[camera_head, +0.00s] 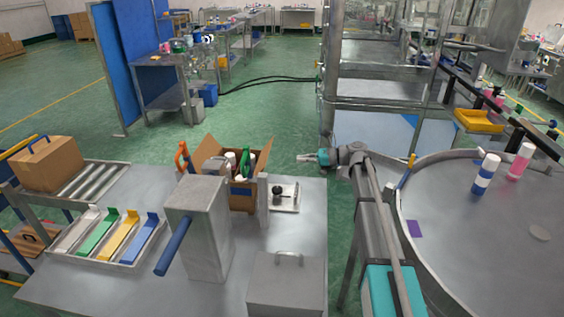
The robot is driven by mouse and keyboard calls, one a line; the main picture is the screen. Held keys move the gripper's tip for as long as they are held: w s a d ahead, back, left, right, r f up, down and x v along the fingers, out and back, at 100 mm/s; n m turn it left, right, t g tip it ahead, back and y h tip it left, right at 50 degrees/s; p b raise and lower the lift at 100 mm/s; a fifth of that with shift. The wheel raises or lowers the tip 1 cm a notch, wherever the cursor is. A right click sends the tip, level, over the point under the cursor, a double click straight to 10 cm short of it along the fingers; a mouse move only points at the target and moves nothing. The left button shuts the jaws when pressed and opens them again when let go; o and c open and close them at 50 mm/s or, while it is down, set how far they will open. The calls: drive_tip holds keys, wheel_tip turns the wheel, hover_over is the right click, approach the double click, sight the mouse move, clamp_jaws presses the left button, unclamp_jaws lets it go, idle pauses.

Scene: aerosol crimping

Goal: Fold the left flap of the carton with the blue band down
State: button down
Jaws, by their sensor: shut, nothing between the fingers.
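An open carton (211,157) stands at the back of the grey table, with several cans or bottles inside. Its left and right flaps stand up and lean outward; a small blue patch shows at its front, partly hidden behind the grey post and block. I cannot tell whether this patch is a band. A second, closed carton (48,165) with a dark blue strip on top sits on the roller rack at the left. My gripper (308,158) is shut and empty, to the right of the open carton and apart from it, pointing left.
A tall grey block (202,228) with a blue lever stands in front of the open carton. An orange-handled tool (183,157) is beside it. A tray of coloured strips (100,262), a small tray (291,205) and a lidded grey box (288,285) are nearby. A round table (470,260) with cans is right.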

drive_tip(key=b, duration=0.2)
approach(263, 158)
drive_tip(key=s+a, duration=0.5)
drive_tip(key=shift+r, duration=0.4)
drive_tip(key=shift+d, duration=0.15)
